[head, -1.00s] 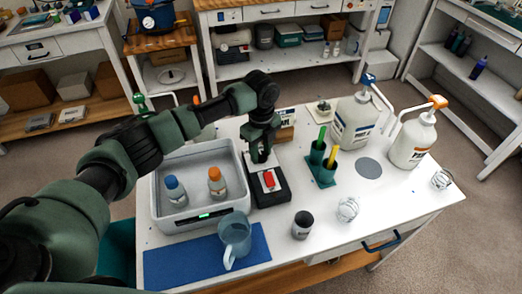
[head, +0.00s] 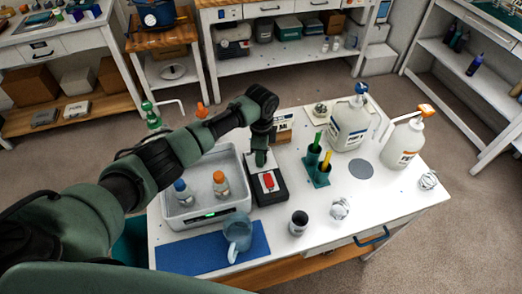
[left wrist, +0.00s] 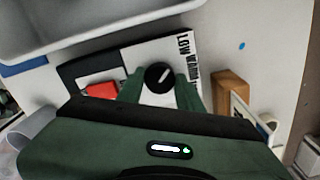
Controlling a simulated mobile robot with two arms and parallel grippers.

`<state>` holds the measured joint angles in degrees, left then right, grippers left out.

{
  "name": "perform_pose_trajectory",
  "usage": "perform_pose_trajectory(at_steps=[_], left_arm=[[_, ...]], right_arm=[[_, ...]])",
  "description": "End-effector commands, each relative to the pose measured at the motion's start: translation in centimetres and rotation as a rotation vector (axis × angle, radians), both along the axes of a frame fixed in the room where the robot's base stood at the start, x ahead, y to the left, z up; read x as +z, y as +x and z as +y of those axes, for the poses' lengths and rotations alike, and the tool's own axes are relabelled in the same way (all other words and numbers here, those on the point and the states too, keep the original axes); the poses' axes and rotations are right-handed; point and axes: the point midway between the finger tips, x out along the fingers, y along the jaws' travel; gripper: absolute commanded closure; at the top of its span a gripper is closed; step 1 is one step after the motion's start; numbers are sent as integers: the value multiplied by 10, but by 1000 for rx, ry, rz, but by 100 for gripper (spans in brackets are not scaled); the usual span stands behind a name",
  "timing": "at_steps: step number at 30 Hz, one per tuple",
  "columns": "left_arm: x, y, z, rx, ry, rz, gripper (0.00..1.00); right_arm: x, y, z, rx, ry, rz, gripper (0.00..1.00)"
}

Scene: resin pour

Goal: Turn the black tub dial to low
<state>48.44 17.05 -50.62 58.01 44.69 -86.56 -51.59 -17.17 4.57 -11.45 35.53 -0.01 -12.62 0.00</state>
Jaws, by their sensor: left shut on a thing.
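The black tub dial (left wrist: 159,77) sits on the pale face of a dark control box (head: 270,195), with a white pointer line slanting to the upper right in the left wrist view. The words LOW and WARM are printed beside it, to the right of the dial in that view. My left gripper (head: 259,160) reaches down onto the far end of the box. In the left wrist view its fingers (left wrist: 159,84) are on both sides of the dial, shut on it. In the head view the gripper hides the dial. My right gripper is not in view.
A red switch (head: 268,181) is on the same box. The grey tub (head: 205,216) with two bottles stands left of it. A green holder (head: 318,176) with tubes stands to the right. A jug (head: 238,234), a dark cup (head: 299,222) and two pump bottles are also on the table.

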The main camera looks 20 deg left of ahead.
Motion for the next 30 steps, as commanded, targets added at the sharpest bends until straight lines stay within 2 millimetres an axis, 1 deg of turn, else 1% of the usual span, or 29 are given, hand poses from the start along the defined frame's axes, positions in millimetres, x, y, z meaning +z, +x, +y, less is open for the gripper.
perform_pose_trajectory(at_steps=[1,9,23,24,25,26,30], left_arm=[[2,0,0,22,-1,1,100],[1,0,0,99,-1,-1,100],[1,1,0,112,0,-2,100],[1,1,0,111,0,-3,59],[1,1,0,111,0,-3,50],[1,1,0,111,0,-2,43],[0,1,0,111,0,-2,43]], right_arm=[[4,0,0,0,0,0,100],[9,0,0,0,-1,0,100],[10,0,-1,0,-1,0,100],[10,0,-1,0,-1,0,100],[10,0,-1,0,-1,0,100],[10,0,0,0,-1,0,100],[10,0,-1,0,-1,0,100]])
